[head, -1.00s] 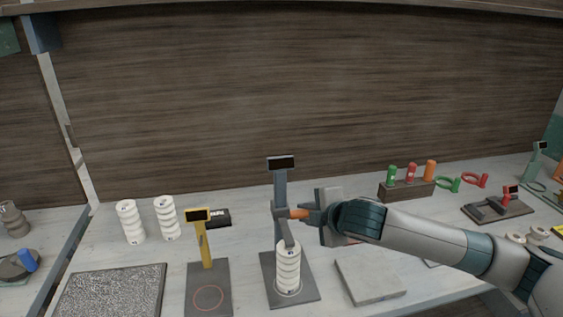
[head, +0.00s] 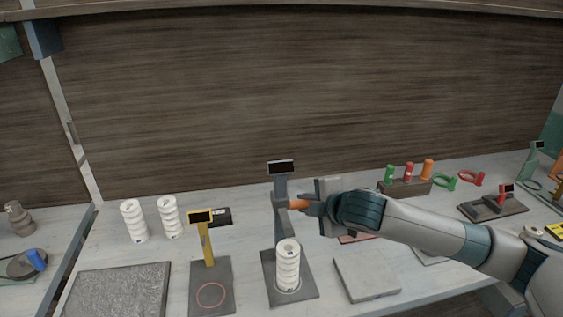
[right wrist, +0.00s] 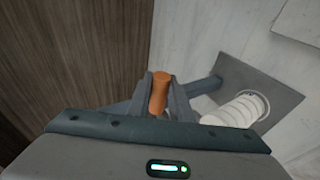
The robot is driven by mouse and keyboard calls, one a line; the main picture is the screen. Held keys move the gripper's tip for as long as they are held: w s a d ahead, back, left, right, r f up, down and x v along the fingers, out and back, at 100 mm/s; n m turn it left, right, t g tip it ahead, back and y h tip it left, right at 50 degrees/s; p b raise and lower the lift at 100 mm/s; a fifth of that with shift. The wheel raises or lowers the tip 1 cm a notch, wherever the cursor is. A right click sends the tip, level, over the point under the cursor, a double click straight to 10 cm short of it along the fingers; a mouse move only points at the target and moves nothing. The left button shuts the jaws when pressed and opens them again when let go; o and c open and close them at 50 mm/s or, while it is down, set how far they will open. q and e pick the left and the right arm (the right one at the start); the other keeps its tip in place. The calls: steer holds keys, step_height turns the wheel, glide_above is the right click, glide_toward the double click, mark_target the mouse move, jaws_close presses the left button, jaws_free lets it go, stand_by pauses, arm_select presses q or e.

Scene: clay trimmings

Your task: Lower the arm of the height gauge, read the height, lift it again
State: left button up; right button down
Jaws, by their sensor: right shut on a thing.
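The height gauge (head: 281,183) stands upright on a dark base plate with a small dark display (head: 281,168) on top; no reading is legible on it. A white ribbed clay piece (head: 288,262) stands on the base, in a ring. My right gripper (head: 300,204) is shut on the orange handle (head: 293,204) of the gauge's arm, which is up, with a gap above the clay piece. The right wrist view shows the orange handle (right wrist: 159,92) between the fingers and the clay piece (right wrist: 237,111) beside them. My left gripper is not in view.
A yellow-posted gauge (head: 206,245) stands left of the height gauge. Two more ribbed pieces (head: 151,219) stand behind it. A textured mat (head: 118,291) lies at front left and a grey slab (head: 366,278) at right. A rack (head: 404,187) with coloured handles stands further back.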

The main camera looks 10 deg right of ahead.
steer(key=shift+r+p, duration=0.65)
steer(key=shift+r, duration=0.25)
steer(key=c, duration=0.8)
jaws_free()
steer(key=shift+o, duration=0.2)
